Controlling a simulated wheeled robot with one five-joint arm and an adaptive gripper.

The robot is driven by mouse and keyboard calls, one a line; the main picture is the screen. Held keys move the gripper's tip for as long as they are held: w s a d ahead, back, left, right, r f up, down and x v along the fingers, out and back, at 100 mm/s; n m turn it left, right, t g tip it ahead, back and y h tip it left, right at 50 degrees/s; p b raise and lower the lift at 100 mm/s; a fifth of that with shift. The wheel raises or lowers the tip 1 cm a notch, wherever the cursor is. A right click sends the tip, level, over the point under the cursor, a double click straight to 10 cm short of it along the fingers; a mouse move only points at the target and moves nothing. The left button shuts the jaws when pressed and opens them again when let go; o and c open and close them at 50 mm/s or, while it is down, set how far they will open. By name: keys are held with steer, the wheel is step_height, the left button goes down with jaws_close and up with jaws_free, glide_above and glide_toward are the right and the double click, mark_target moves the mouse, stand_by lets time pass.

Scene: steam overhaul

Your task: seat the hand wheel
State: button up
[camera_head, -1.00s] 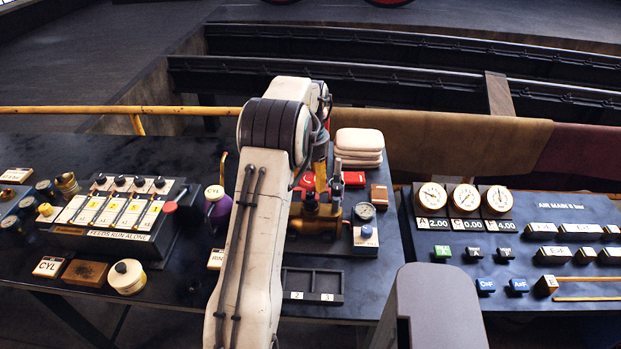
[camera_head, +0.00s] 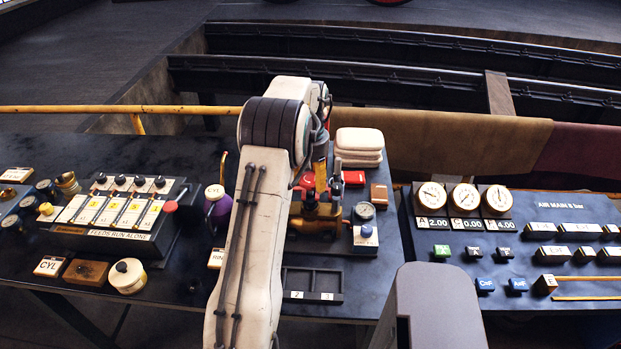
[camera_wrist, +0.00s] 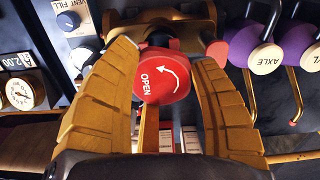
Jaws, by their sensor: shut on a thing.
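The red hand wheel (camera_wrist: 160,84), marked OPEN with a curved white arrow, sits between the two ribbed yellow fingers of my gripper (camera_wrist: 167,62) in the wrist view. The fingers are shut on it. Behind it is a brass valve body (camera_wrist: 180,35), which shows in the head view (camera_head: 320,216) just right of my arm. The wheel is close over the valve; the spindle is hidden, and I cannot tell whether the wheel is on it. In the head view my arm and fingers mostly cover the wheel.
A small gauge (camera_head: 365,211) and a blue-knobbed VENT FILL block (camera_head: 366,236) stand right of the valve. A purple-bodied oil can (camera_head: 217,206) stands left. A black divided tray (camera_head: 312,285) lies in front. Stacked pale pads (camera_head: 359,146) and red items (camera_head: 354,178) are behind.

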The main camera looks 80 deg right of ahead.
steer(key=shift+f+b, duration=0.5)
steer(key=shift+f, duration=0.3)
stand_by(0.6)
steer(key=o, duration=1.6)
steer(key=shift+r, duration=0.1)
steer(key=shift+r+p, duration=1.05)
steer(key=shift+r, duration=2.1)
